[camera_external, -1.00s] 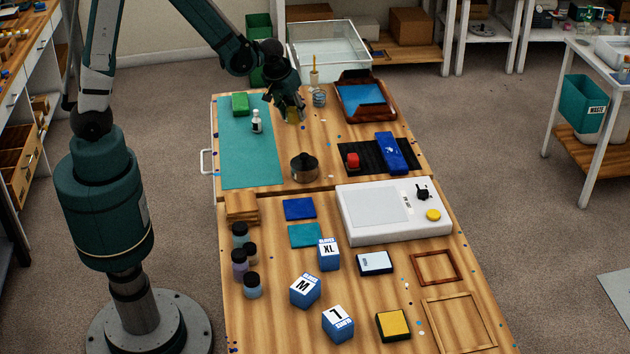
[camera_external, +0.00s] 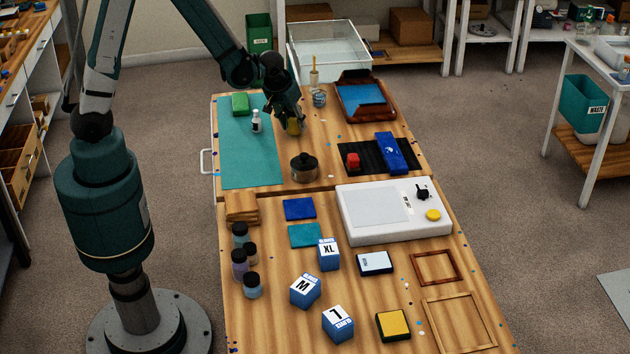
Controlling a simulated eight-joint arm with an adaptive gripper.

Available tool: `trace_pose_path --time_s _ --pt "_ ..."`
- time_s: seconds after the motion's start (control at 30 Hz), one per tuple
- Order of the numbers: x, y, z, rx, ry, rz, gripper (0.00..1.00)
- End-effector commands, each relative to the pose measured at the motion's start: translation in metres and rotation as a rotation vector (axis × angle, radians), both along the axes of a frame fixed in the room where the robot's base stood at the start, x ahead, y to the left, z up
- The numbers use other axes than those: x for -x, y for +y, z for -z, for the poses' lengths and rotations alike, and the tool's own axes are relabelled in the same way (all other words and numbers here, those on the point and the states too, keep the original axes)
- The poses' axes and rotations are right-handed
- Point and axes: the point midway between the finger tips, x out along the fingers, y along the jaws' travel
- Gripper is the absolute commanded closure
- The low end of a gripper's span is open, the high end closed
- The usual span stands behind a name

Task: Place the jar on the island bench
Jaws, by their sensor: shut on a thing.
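My gripper (camera_external: 291,120) points down over the far half of the wooden island bench (camera_external: 327,145). It is shut on a small yellowish jar (camera_external: 294,128), which is partly hidden by the fingers. The jar looks upright, close over the wood just right of the teal mat (camera_external: 250,165). I cannot tell whether its base touches the bench.
A white bottle (camera_external: 256,122) stands left of the jar, and a dark lidded pot (camera_external: 304,167) stands nearer the camera. A striped cup (camera_external: 319,98) and a brown tray (camera_external: 366,118) are behind and right. Bare wood lies between the pot and the black mat (camera_external: 358,163).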

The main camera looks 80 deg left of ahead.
Motion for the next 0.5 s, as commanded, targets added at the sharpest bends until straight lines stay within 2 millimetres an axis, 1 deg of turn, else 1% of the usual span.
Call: trace_pose_path --time_s 0.1,0.5 --pt "0.0004 -0.0001 0.0057 0.0 0.0 0.0 0.81" --pt "0.0004 -0.0001 0.008 0.0 0.0 0.0 0.81"
